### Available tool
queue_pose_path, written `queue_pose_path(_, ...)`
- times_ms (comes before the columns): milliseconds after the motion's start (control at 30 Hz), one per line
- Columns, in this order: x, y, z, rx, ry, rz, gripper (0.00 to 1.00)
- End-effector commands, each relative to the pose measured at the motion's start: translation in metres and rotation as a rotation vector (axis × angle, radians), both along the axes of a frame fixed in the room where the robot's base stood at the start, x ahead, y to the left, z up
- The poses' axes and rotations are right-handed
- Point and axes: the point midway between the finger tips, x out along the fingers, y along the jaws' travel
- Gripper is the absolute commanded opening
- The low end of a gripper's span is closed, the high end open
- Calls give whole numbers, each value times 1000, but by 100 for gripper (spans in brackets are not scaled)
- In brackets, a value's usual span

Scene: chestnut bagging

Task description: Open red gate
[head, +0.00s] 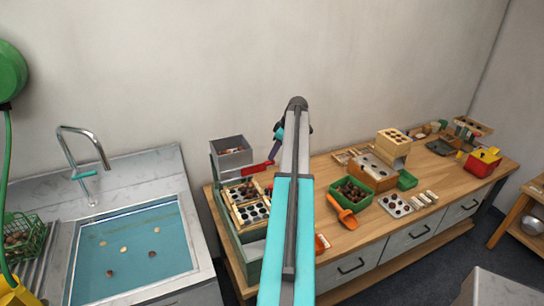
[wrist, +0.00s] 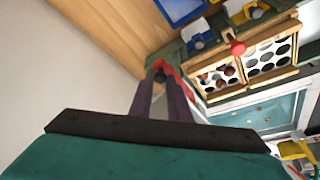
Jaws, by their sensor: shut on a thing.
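The red gate (head: 257,168) shows in the head view as a red bar at the front of the grey hopper box (head: 231,152), above the sorting trays. In the wrist view a red strip of the gate (wrist: 174,76) lies at my fingertips. My gripper (head: 273,157) points down at the right end of the red bar. In the wrist view my gripper's (wrist: 162,76) two dark fingers are close together around the red part. The exact contact is small and partly hidden by the fingers.
Below the gate is a wooden tray with round holes (head: 235,196), some holding chestnuts. A red knob (wrist: 237,47) stands near it in the wrist view. To the right are a green chestnut bin (head: 366,205) and an orange scoop (head: 346,217). A water-filled sink (head: 91,243) is left.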

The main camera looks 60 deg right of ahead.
Motion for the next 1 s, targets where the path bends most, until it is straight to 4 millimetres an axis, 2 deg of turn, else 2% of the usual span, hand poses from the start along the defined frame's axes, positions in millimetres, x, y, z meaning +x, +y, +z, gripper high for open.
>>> queue_pose_path(333,8,5,2,-3,-6,10,0)
queue_pose_path(367,9,5,2,-3,-6,10,18)
queue_pose_path(467,10,6,2,-2,-5,13,35)
queue_pose_path(833,10,8,2,-1,-2,14,35)
queue_pose_path(1000,7,6,8,-2,-3,14,35)
